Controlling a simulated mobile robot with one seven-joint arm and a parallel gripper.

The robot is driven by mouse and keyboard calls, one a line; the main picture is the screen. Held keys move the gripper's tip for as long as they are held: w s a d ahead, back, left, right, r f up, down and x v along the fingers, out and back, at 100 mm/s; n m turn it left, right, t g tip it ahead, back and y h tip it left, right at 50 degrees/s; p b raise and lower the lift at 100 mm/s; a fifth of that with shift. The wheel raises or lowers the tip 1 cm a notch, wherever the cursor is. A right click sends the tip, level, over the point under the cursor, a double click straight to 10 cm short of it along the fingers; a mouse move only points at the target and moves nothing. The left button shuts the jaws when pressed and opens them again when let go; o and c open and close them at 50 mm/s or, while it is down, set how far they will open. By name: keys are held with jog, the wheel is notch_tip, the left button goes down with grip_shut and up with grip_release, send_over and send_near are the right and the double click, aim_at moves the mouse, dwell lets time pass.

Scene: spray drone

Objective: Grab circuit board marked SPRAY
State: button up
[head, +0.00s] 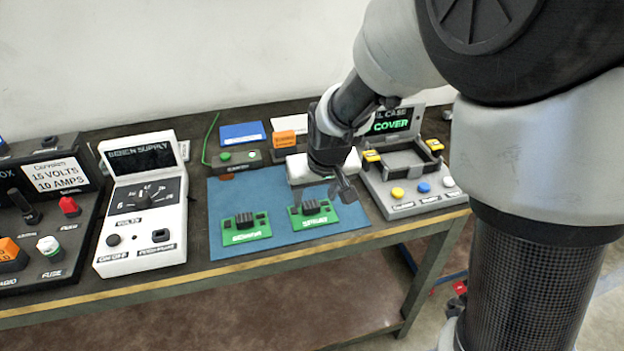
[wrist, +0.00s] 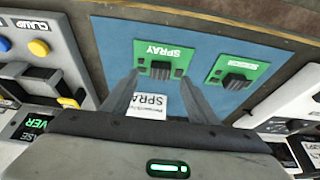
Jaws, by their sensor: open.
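The green circuit board marked SPRAY (head: 313,219) lies on the blue mat (head: 285,243), with a dark block on its middle. It also shows in the wrist view (wrist: 178,56), just beyond my fingertips, its label readable. A second green board (head: 246,234) with a dark block lies to its left on the mat; its label is too blurred to read surely. In the wrist view this second board (wrist: 226,66) is to the right. The fingers (wrist: 160,85) point toward that board.
A white bench supply (head: 140,225) stands left of the mat. A grey case with yellow clamps and coloured buttons (head: 405,190) stands close to its right. The mat's front strip is clear.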

aim_at(312, 206)
jog(key=b+x, duration=0.1)
jog(key=x, duration=0.4)
jog(key=shift+s, duration=0.1)
jog(key=c, duration=1.2)
